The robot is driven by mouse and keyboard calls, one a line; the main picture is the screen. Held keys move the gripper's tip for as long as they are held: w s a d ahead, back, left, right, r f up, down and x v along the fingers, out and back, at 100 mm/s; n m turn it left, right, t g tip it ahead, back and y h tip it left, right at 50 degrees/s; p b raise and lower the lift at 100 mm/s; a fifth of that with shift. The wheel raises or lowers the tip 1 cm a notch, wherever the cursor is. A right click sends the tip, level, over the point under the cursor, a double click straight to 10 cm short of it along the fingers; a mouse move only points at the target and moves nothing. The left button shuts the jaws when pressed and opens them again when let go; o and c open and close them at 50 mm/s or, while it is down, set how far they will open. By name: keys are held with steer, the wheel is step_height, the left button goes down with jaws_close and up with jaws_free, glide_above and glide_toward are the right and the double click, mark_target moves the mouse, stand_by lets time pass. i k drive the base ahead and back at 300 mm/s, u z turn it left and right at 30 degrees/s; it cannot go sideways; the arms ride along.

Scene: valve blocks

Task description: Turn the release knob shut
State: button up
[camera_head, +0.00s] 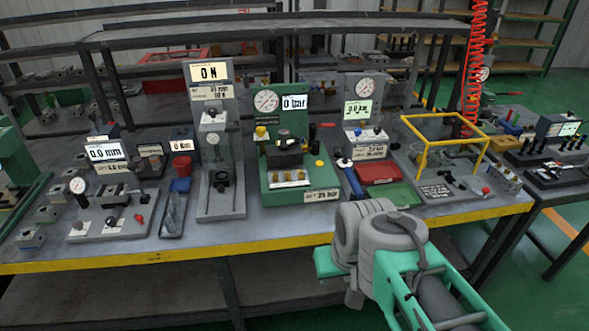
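A green test stand (264,183) stands mid-bench with a round gauge (266,101) and a display reading 0 bar (294,102). It carries a dark block with a black top (284,139), a yellow knob (261,132) at its left and a small yellow button (319,163) at its right. A red-ended lever (327,125) sticks out at its upper right. I cannot tell which of these, if any, is the release knob, or how it is turned. My arm (385,237) is at the lower right, in front of the bench edge; its gripper fingers do not show.
A grey force stand (221,200) is left of the green stand. A grey gauge stand (362,110), red tray (380,172), green tray (392,196) and yellow frame (425,160) are to the right. The yellow bench edge (160,257) runs along the front.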

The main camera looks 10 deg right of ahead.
mark_target(260, 131)
steer(key=u, duration=0.6)
steer(key=i, duration=1.25)
steer(key=z, duration=0.6)
